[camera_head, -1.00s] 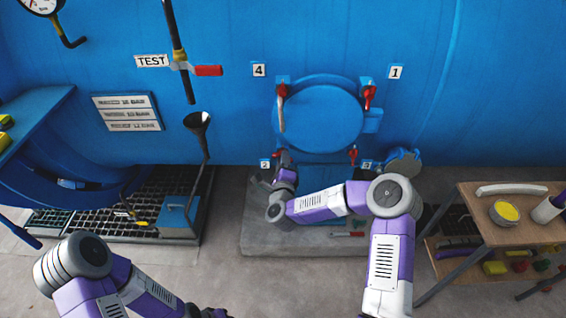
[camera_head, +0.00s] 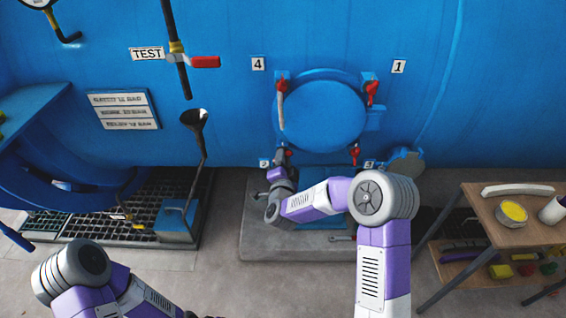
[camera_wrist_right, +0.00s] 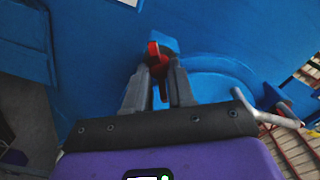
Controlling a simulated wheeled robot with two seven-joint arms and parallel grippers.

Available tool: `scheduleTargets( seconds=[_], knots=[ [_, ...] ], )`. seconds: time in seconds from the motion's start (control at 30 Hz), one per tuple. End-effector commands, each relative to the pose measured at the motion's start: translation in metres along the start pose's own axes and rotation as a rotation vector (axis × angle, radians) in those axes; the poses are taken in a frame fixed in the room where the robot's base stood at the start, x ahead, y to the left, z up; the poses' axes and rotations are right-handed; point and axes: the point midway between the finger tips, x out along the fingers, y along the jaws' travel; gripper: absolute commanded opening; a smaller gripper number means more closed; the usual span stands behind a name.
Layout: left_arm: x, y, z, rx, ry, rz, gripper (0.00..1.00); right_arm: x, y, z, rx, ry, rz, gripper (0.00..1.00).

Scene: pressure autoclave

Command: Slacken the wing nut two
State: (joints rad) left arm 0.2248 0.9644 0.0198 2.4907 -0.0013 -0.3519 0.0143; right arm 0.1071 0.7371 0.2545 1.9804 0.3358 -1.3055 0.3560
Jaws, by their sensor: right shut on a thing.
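The round blue door (camera_head: 320,115) on the vessel carries red wing nuts at its edge: upper left (camera_head: 281,86), upper right (camera_head: 372,88), lower right (camera_head: 355,152) and lower left. My right gripper (camera_head: 284,158) is at the lower-left one, largely hiding it. In the right wrist view my right gripper (camera_wrist_right: 158,72) is shut on this red wing nut (camera_wrist_right: 154,50), its fingers on either side. The number plate beside it (camera_head: 264,163) is too small to read surely.
A rod with a light handle (camera_head: 281,110) hangs at the upper-left nut. A grey plinth (camera_head: 260,240) lies below the door. A wooden cart (camera_head: 480,215) stands right, a funnel pipe (camera_head: 197,125) left. Floor grating (camera_head: 90,210) lies at left.

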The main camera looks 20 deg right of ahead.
Motion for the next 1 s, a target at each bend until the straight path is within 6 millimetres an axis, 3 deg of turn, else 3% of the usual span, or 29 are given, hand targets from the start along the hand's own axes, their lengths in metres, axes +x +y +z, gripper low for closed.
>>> scheduleTargets(
  seconds=[0.5,1.0],
  knots=[
    [0.0105,-0.0039,-0.0005,0.000,0.000,0.000,0.43,-0.0002,-0.0001,0.0004,-0.375,0.000,0.001,0.00],
    [0.0118,-0.0044,-0.0005,0.000,0.000,0.000,0.43,-0.0002,0.0000,0.0005,-0.465,-0.002,0.002,0.00]
  ],
)
